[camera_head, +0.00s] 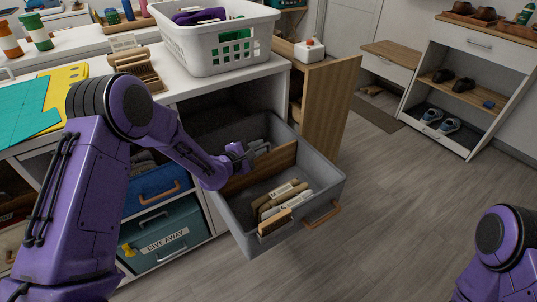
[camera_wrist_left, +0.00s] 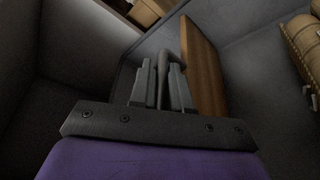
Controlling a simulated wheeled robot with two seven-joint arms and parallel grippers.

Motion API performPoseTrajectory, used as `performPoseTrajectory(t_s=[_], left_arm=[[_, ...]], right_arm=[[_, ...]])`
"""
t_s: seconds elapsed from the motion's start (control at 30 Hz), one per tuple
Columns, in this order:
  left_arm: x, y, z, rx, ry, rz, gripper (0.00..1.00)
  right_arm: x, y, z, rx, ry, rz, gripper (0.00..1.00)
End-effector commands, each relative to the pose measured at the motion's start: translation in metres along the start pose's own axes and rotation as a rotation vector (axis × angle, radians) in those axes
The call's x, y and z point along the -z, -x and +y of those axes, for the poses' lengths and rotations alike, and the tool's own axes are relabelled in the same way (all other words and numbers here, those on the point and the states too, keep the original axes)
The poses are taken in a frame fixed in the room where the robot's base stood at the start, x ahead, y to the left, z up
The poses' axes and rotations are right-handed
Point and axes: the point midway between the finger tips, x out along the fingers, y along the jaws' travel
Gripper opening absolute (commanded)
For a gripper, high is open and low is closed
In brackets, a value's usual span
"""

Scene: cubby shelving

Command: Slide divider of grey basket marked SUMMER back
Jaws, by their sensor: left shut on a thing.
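The grey basket (camera_head: 295,237) is pulled out of the white unit, its tan handle on the front face; I see no SUMMER label. A wooden divider (camera_head: 272,167) stands upright across it, also in the left wrist view (camera_wrist_left: 205,65). My left gripper (camera_head: 251,153) reaches over the basket to the divider's top left part. Part of the divider is hidden by my gripper and arm. My right gripper is outside the view.
Tan rolled items (camera_head: 278,198) and a wooden brush (camera_head: 275,223) lie in the basket's front compartment. A white laundry basket (camera_head: 215,45) stands on the counter above. An open wooden door (camera_head: 328,105) stands right of the basket.

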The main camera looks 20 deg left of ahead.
Motion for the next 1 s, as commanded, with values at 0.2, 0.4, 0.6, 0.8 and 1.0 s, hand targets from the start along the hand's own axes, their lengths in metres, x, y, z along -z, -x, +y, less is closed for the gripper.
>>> performPoseTrajectory(t_s=[0.2, 0.4, 0.6, 0.8, 1.0], left_arm=[[0.032, -0.007, 0.023, -0.002, 0.000, 0.001, 0.00], [0.045, -0.009, 0.030, 0.000, 0.000, -0.001, 0.00], [0.047, -0.010, 0.032, 0.000, 0.001, -0.001, 0.00], [0.047, -0.010, 0.031, 0.000, 0.001, -0.001, 0.00], [0.047, -0.010, 0.031, 0.001, 0.001, -0.002, 0.38]], right_arm=[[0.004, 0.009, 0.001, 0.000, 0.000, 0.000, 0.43], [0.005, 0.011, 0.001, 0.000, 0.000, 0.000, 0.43], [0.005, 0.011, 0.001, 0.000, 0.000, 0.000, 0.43], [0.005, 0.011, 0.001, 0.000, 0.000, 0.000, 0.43], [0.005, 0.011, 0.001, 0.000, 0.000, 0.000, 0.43]])
